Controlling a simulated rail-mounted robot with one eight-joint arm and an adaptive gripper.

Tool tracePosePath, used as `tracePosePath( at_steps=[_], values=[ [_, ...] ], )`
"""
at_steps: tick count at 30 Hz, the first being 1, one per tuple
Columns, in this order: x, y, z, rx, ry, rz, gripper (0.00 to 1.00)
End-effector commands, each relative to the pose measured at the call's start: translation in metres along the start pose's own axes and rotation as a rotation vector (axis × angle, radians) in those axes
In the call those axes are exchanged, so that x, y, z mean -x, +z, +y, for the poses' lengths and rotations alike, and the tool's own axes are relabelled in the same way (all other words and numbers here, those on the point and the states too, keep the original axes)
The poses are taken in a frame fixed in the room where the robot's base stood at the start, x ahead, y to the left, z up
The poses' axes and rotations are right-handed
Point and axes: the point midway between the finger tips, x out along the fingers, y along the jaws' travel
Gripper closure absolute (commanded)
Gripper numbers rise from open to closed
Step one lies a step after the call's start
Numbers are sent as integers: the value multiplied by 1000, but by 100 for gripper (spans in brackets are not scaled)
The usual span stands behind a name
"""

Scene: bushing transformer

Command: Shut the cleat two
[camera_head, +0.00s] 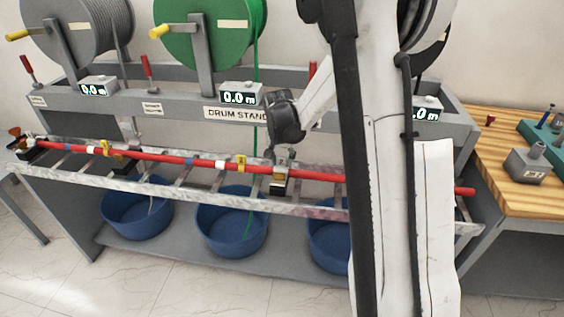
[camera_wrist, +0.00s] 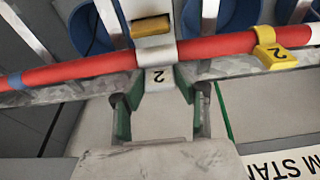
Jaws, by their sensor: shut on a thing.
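Cleat two (camera_head: 280,183) sits on the ladder-like rack, with a small yellowish block on it. In the wrist view, its pale flap marked 2 (camera_wrist: 157,78) reads upside down and crosses over the red cable (camera_wrist: 90,66). The red cable (camera_head: 190,161) also runs along the rack in the head view. My gripper (camera_head: 283,153) is directly above cleat two. In the wrist view, the green-padded fingers of my gripper (camera_wrist: 160,90) are shut on the flap from both sides. I cannot tell whether the flap is latched.
A yellow tag marked 2 (camera_wrist: 275,48) is on the cable beside the cleat. The drum stand (camera_head: 180,106) rises behind the rack, with a green drum (camera_head: 190,35). Blue tubs (camera_head: 232,222) stand below. A wooden bench (camera_head: 500,185) is at right.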

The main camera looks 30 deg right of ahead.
Motion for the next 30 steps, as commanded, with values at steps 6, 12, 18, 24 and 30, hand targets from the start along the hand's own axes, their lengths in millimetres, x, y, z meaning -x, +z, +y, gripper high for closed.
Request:
tracePosePath(
  at_steps=[6,12,18,24,30],
  values=[
    [-3,6,0,1,0,85,100],
    [-2,6,0,0,-1,92,100],
    [-2,6,0,0,0,91,62],
    [-2,6,0,0,0,91,52],
    [-1,5,0,0,0,91,52]
  ],
)
